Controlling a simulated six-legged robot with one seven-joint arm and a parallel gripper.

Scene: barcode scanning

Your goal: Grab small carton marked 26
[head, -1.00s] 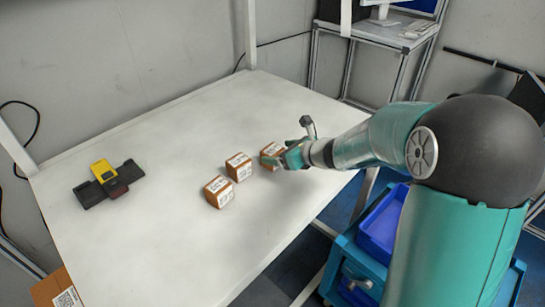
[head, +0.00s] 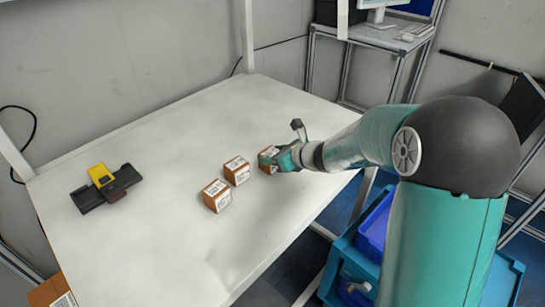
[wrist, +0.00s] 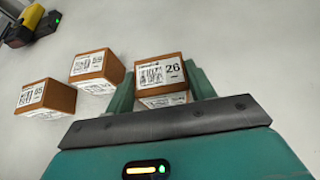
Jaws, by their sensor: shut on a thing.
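The small carton marked 26 (wrist: 160,72) is brown with a white label on top, and it sits between my gripper's two teal fingers in the wrist view. My gripper (head: 278,159) is shut on this carton (head: 266,157), at the right end of the row of cartons in the head view. The fingers hide part of its sides. I cannot tell whether it is on the table or slightly lifted.
Two similar cartons stand to the left, a middle one (head: 237,170) and a nearer one (head: 216,196); the nearer reads 05 in the wrist view (wrist: 44,98). A yellow-and-black scanner (head: 104,183) lies far left. The white table (head: 150,235) is otherwise clear.

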